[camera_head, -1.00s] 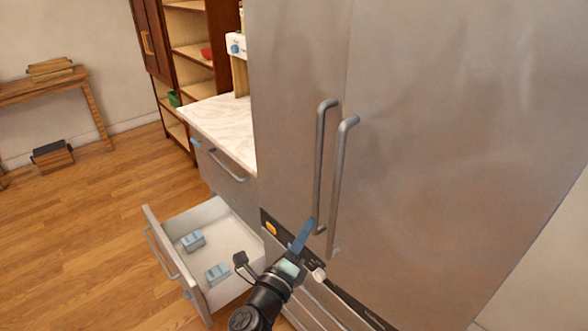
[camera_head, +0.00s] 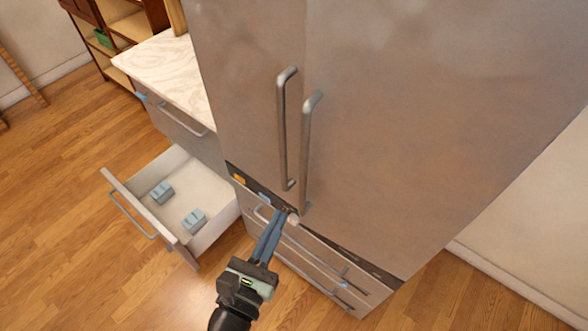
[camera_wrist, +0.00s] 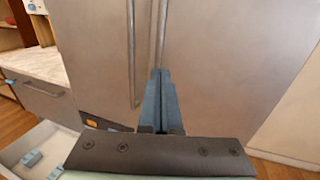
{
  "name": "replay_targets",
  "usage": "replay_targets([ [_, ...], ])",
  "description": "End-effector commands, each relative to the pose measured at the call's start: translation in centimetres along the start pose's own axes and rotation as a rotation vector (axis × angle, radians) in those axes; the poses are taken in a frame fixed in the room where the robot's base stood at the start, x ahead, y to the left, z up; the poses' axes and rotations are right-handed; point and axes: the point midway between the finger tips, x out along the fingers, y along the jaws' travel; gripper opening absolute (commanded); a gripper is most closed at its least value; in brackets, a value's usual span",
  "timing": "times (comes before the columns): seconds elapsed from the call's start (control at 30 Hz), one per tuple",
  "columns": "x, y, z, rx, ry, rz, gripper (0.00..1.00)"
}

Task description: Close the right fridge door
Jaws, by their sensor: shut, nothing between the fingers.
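The right fridge door (camera_head: 430,120) is a large grey metal panel that looks flush with the left fridge door (camera_head: 235,70), with only a thin seam between them. Its long vertical handle (camera_head: 308,150) stands beside the left door's handle (camera_head: 284,130). My gripper (camera_head: 283,213) is shut and empty, its blue fingers together just below the lower ends of the handles, in front of the dark control strip. In the wrist view the fingertips (camera_wrist: 160,72) overlap the lower end of the right handle (camera_wrist: 162,35). I cannot tell whether they touch anything.
Freezer drawers (camera_head: 325,265) lie below the doors. An open white drawer (camera_head: 205,160) with two blue-grey blocks sticks out on the left, under a marble counter (camera_head: 165,70). Wooden floor is clear at the front left and at the right.

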Motion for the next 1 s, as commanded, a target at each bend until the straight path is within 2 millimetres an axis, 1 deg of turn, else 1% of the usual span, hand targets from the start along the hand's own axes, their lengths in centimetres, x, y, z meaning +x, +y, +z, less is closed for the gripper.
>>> replay_targets([
  [0.03,1.3,0.1,0.6,-0.001,-0.003,0.0,0.0],
  [0.3,7.0,0.1,0.5,-0.002,-0.001,0.0,0.0],
  [0.5,9.6,0.1,0.2,-0.002,-0.001,0.001,0.0],
  [0.7,10.7,0.1,0.1,-0.002,-0.001,0.002,0.0],
  [1.0,10.8,0.1,0.0,-0.003,0.0,0.002,0.0],
])
